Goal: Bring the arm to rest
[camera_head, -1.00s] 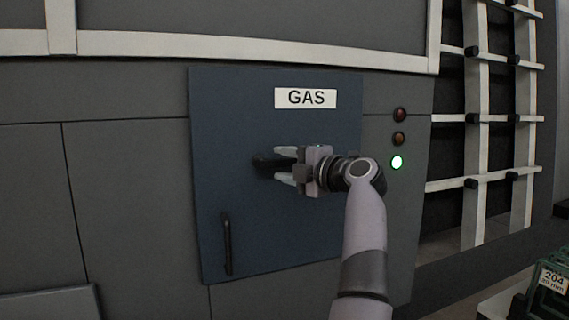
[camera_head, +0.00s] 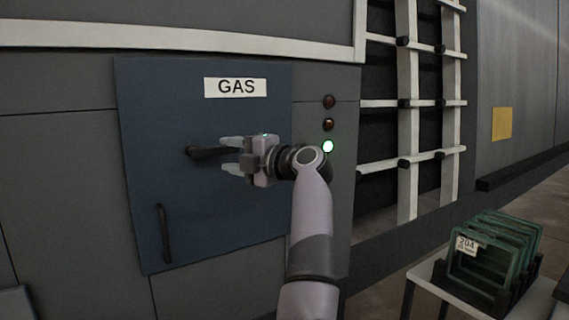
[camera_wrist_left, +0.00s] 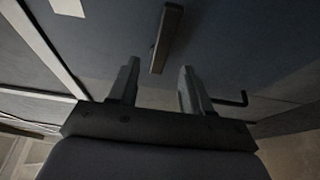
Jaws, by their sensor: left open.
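A dark blue panel door (camera_head: 165,110) marked GAS fills the middle left of the head view. A black lever handle (camera_head: 203,152) sticks out near its centre, lying roughly level. My left gripper (camera_head: 226,154) is open, just right of the handle, its pale fingers pointing left towards it. In the left wrist view, the handle (camera_wrist_left: 168,36) lies ahead of the gripper (camera_wrist_left: 159,68), its near end close to the gap between the fingertips. No finger grips it; I cannot tell whether one touches it. My right gripper is not in view.
A vertical black pull (camera_head: 164,233) sits low on the door. A white rack (camera_head: 407,110) stands further right. Green crates (camera_head: 490,250) stand on a white table (camera_head: 452,298) at lower right.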

